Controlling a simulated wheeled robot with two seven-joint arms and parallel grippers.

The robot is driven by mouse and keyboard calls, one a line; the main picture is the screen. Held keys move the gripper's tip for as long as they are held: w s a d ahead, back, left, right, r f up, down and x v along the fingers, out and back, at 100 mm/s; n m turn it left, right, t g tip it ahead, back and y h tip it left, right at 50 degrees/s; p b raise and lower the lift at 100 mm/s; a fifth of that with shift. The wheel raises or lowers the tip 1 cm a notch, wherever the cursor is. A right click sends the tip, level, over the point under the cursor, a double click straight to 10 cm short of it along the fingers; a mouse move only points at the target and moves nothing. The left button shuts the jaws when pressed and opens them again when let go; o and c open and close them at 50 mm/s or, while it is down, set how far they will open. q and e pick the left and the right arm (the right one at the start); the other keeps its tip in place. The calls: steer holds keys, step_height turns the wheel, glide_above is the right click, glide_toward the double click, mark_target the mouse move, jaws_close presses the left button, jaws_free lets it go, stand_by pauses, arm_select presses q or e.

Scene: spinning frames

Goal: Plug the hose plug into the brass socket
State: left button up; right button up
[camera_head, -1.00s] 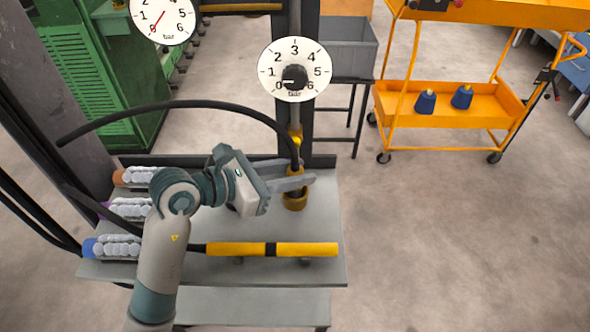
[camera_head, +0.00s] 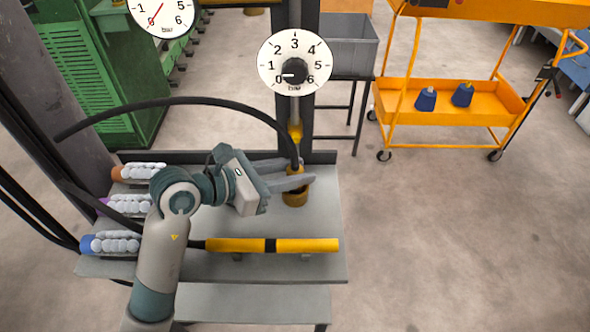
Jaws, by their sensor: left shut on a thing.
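A black hose (camera_head: 200,101) arcs from the left over to my left gripper (camera_head: 303,176), with its end running down between the fingers. The gripper is shut on the hose plug at that end, and the fingers hide most of the plug. The brass socket (camera_head: 295,198) stands upright on the grey bench, directly under and partly behind the fingertips. I cannot tell whether the plug's tip is inside the socket or just above it. My right gripper is not in view.
A yellow bar with a black band (camera_head: 220,245) lies along the front of the bench (camera_head: 320,220). Several bobbins (camera_head: 118,242) sit at its left. A dial gauge (camera_head: 294,62) and a brass fitting (camera_head: 295,132) are on the post behind. An orange cart (camera_head: 400,95) stands at right.

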arm_select(q)
steer(key=shift+s+f, duration=0.1)
steer(key=shift+f, duration=0.2)
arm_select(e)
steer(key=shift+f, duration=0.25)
arm_select(q)
steer(key=o, duration=1.2)
steer(key=shift+a, duration=0.1)
